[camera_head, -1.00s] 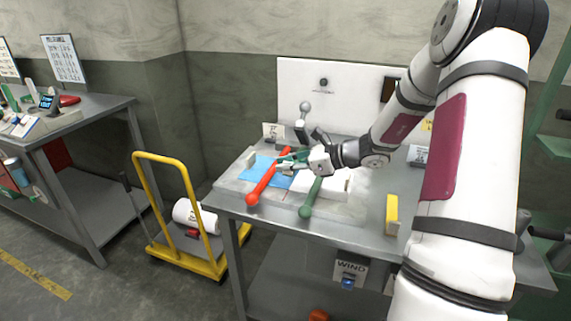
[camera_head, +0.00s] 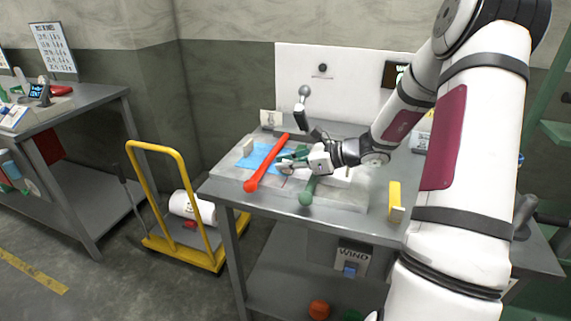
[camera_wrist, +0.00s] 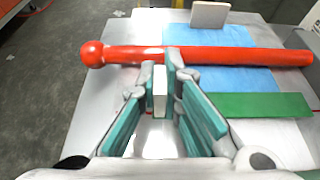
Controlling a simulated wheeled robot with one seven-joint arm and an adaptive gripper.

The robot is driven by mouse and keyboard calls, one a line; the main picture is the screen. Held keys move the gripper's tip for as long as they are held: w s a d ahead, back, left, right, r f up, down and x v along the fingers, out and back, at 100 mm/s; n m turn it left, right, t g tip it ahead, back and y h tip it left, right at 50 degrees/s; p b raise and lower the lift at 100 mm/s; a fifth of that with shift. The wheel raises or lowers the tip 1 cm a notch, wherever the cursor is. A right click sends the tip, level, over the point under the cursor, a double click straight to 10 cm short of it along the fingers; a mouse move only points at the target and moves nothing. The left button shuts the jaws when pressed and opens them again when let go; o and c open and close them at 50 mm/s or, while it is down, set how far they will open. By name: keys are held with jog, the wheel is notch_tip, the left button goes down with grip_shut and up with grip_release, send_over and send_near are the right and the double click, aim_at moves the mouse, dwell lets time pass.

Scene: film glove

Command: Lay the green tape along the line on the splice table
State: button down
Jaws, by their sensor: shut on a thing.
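A flat green strip, the green tape (camera_wrist: 250,105), shows in the wrist view to the right of my fingers, lying partly over a blue sheet (camera_wrist: 215,78). My gripper (camera_wrist: 160,85) is shut on a narrow white piece (camera_wrist: 160,92). I cannot tell whether this piece is joined to the tape. The red bar crosses the blue sheet just beyond my fingertips in the wrist view. I cannot make out the line clearly.
A small pale block (camera_wrist: 209,15) stands beyond the red bar. A silver-knobbed lever (camera_head: 304,95) rises behind my gripper. A yellow cart (camera_head: 180,215) stands left of the table.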

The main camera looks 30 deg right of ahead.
jog(key=shift+f+b, duration=0.35)
jog(key=shift+f, duration=0.3)
jog(key=c, duration=1.7)
grip_release()
jog(key=shift+d, duration=0.1)
jog(key=v, duration=1.2)
jog(key=shift+r, duration=0.1)
